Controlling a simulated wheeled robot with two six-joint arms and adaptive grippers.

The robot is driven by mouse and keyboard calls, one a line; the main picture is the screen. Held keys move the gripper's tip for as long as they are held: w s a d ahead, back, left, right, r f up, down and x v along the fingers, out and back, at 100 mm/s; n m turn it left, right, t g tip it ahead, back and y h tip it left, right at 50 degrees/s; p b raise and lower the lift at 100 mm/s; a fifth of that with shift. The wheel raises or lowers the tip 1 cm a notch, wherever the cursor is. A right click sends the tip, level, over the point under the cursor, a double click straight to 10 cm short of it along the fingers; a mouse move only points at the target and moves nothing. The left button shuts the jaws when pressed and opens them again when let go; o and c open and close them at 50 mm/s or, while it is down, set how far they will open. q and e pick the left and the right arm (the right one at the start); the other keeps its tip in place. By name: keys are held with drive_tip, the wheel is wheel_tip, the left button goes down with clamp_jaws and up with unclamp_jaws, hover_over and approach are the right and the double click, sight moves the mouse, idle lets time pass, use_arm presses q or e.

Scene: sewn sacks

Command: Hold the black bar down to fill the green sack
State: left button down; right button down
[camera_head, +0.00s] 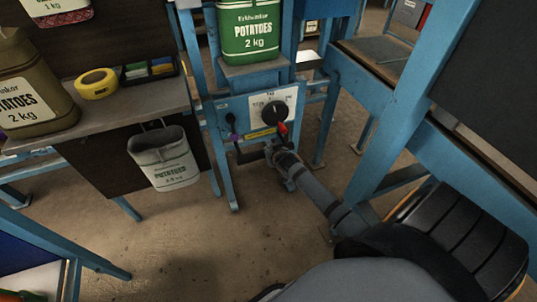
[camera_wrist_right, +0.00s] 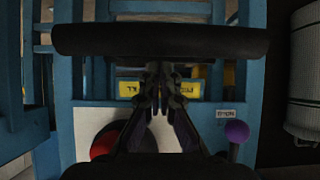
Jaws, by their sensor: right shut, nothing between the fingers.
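The green sack (camera_head: 252,32), labelled potatoes 2 kg, stands upright on a small shelf of the blue filling stand. The black bar (camera_head: 250,157) is low on the stand's front, below the dial panel. It spans the top of the right wrist view (camera_wrist_right: 100,40). My right gripper (camera_head: 273,149) is at the bar's right part and hides some of it. In the wrist view its fingers (camera_wrist_right: 160,72) are shut and empty, with their tips at the bar's middle. I cannot tell whether they touch it. My left gripper is not in view.
The panel has a black dial (camera_head: 275,113), a red knob (camera_head: 283,128) and a purple knob (camera_wrist_right: 237,131). A yellow label (camera_wrist_right: 130,88) lies close to the fingers. Left is a bench with a brown sack (camera_head: 30,90) and yellow tape (camera_head: 97,84); a white sack (camera_head: 165,160) hangs below.

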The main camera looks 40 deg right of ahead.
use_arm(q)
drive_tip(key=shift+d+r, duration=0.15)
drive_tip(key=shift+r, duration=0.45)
use_arm(e)
drive_tip(key=shift+w+f, duration=0.1)
drive_tip(key=shift+f, duration=0.3)
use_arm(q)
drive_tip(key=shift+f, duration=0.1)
